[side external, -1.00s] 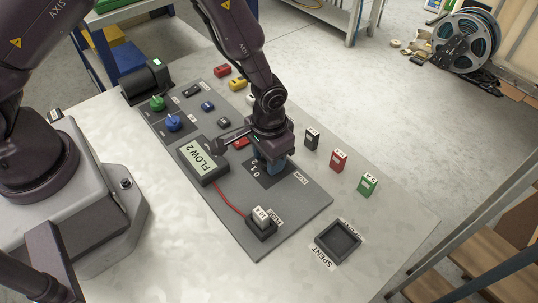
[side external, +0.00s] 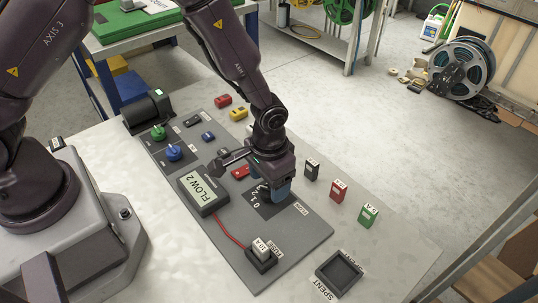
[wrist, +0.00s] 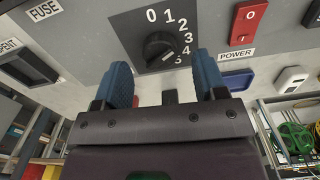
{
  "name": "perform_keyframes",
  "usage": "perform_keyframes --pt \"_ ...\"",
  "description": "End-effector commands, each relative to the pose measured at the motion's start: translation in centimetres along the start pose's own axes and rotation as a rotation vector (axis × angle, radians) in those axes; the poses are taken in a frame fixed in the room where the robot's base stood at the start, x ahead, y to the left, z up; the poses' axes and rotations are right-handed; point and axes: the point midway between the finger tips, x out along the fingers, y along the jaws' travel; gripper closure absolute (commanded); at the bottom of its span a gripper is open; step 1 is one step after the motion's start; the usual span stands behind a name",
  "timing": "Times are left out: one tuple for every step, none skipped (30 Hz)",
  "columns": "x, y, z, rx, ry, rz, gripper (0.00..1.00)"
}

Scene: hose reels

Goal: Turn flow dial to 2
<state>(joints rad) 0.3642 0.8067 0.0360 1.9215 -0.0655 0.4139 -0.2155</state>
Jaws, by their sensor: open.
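The flow dial (wrist: 160,46) is a round black knob on a dark plate numbered 0 to 5, seen in the wrist view. I cannot tell surely which number its pale mark points at. In the side view, my gripper hides most of the dial. The display box (side external: 203,190) left of the dial reads "FLOW 2". My gripper (wrist: 164,76) is open, its two blue fingers apart with nothing between them. It is lined up with the dial but clear of it. In the side view, my gripper (side external: 275,190) is just above the dial plate.
A red power switch (wrist: 248,22) is beside the dial. A fuse holder (side external: 261,252) with a red wire sits near the panel's front. Black, red (side external: 338,190) and green fuses stand to the right. A spent tray (side external: 339,271) is at front right.

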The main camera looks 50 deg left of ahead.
Motion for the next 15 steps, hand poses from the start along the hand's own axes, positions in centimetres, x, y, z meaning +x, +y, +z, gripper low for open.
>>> perform_keyframes --pt "-1.3 0.0 -0.1 0.000 0.005 0.001 0.35" --pt "-2.0 0.1 -0.1 0.000 0.006 0.002 0.35" --pt "-3.0 0.0 -0.1 0.000 0.006 0.002 0.35" --pt "-3.6 0.0 -0.1 0.000 0.005 0.001 0.35" --pt "-4.3 0.1 -0.1 0.000 0.007 0.002 0.35" --pt "-5.2 0.0 -0.1 0.000 0.006 0.001 0.35" --pt "-5.8 0.0 -0.1 0.000 0.006 0.001 0.35" --pt "-6.5 0.0 -0.1 0.000 0.006 0.001 0.35" --pt "-7.2 0.0 -0.1 0.000 0.005 0.001 0.35" --pt "-7.7 0.0 -0.1 0.001 0.005 0.000 0.35" --pt "-8.2 0.0 0.0 0.001 0.004 0.000 0.35" --pt "-8.8 0.0 -0.1 0.001 0.003 0.000 0.35" --pt "-9.1 0.0 -0.1 0.000 0.003 0.000 0.35" --pt "-9.4 0.0 0.0 0.000 0.002 0.000 0.35" --pt "-9.8 0.0 0.0 0.000 0.002 0.000 0.35"
